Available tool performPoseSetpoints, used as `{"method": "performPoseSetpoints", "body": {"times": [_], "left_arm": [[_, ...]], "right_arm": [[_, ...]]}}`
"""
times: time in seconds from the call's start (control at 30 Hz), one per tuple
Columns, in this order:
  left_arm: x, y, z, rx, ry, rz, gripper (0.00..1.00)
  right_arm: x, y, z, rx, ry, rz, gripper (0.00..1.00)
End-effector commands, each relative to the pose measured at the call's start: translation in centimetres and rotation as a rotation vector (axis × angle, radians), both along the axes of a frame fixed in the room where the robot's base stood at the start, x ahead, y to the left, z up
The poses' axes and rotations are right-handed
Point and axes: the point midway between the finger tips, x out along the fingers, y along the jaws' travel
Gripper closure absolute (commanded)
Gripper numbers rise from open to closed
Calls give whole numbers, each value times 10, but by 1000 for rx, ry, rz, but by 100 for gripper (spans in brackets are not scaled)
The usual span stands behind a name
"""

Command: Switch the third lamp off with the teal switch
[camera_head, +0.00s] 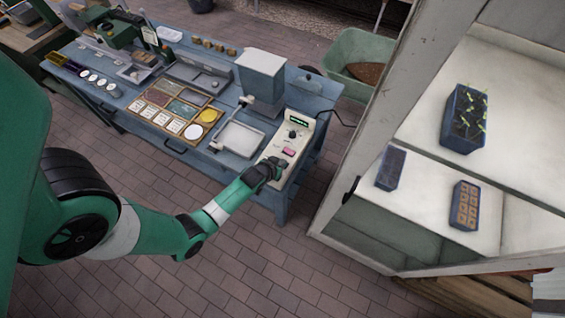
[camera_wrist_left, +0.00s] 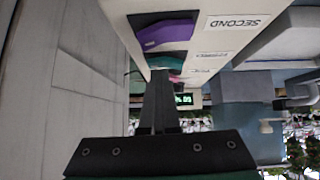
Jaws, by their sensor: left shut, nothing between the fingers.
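A beige control box (camera_head: 296,135) stands at the right end of the blue workbench, with a green display, a dark knob and a pink part on top. My left gripper (camera_head: 270,168) is at the near end of this box and hides part of it. In the left wrist view the shut fingers (camera_wrist_left: 162,76) point at the teal switch (camera_wrist_left: 168,64) and partly cover it. I cannot tell whether they touch it. A purple switch (camera_wrist_left: 165,33) is beside it, near a label reading SECOND. No lamp can be made out as the third. My right gripper is not in view.
The blue workbench (camera_head: 175,140) carries a white tray (camera_head: 238,139), a grey bin-like unit (camera_head: 262,72) and sample trays. A white-framed cabinet (camera_head: 380,110) stands close on the right. The brick floor in front is clear.

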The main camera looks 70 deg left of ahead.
Motion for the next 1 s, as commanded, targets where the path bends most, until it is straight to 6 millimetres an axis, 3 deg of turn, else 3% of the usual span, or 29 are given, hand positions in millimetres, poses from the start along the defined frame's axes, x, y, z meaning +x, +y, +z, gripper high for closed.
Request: {"method": "performPoseSetpoints", "body": {"times": [0.03, 0.27, 0.37, 0.53, 0.8, 1.0], "left_arm": [[-9, -3, -14, -17, 31, 6, 100], [-9, -2, -8, -14, 31, 7, 100], [-7, -3, 6, -11, 27, 5, 100], [0, -6, 49, -4, 7, -2, 100], [-30, -42, 88, -1, 3, -6, 100], [-42, -56, 106, 0, 1, -5, 100]], "right_arm": [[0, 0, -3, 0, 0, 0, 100], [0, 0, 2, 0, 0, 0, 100], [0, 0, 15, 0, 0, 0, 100], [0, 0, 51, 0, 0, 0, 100], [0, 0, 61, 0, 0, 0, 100], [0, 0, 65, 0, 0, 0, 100]]}}
